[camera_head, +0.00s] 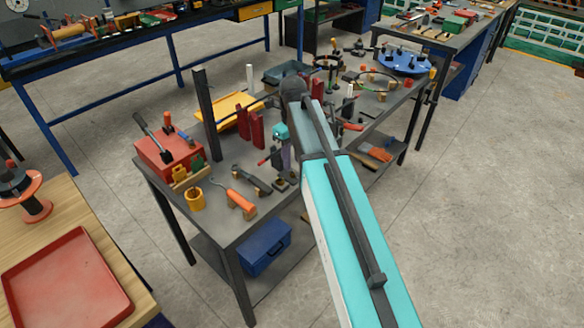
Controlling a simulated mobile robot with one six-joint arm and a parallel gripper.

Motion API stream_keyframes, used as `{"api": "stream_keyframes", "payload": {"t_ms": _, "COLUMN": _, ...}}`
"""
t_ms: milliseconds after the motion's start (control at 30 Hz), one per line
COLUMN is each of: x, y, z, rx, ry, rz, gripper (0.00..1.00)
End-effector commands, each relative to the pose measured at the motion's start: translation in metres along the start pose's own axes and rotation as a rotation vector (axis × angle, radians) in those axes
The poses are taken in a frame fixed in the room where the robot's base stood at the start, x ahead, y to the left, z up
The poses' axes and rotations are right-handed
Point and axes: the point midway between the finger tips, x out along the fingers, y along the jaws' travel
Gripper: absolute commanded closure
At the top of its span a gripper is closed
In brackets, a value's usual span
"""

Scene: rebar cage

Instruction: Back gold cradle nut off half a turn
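My arm reaches from the bottom of the view over the grey workbench (285,205). My gripper (272,156) is small and partly behind my own arm, among tools near the middle of the bench; its fingers cannot be made out. No gold cradle nut can be picked out for certain at this size. A gold, cup-like piece (195,199) stands at the bench's near left corner, left of and apart from my gripper. A yellow tray (240,113) lies farther back. Part of the bench is hidden behind my arm.
A red box (168,155) with tools, an orange-handled tool (240,200) and two red upright blocks (257,126) crowd the bench around a dark post (206,108). A blue toolbox (265,248) sits on the shelf below. The floor at right is clear.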

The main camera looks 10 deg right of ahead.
Motion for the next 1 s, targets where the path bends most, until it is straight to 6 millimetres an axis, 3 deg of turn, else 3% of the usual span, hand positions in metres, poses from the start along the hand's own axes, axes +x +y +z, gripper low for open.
{"api": "stream_keyframes", "payload": {"t_ms": 400, "x": 0.041, "y": 0.001, "z": 0.0, "rx": -0.001, "ry": 0.0, "rz": 0.0, "gripper": 0.67}}
{"api": "stream_keyframes", "payload": {"t_ms": 867, "x": 0.048, "y": 0.001, "z": 0.001, "rx": -0.002, "ry": -0.001, "rz": 0.0, "gripper": 0.67}}
{"api": "stream_keyframes", "payload": {"t_ms": 1000, "x": 0.048, "y": 0.001, "z": 0.001, "rx": -0.002, "ry": -0.001, "rz": 0.0, "gripper": 0.89}}
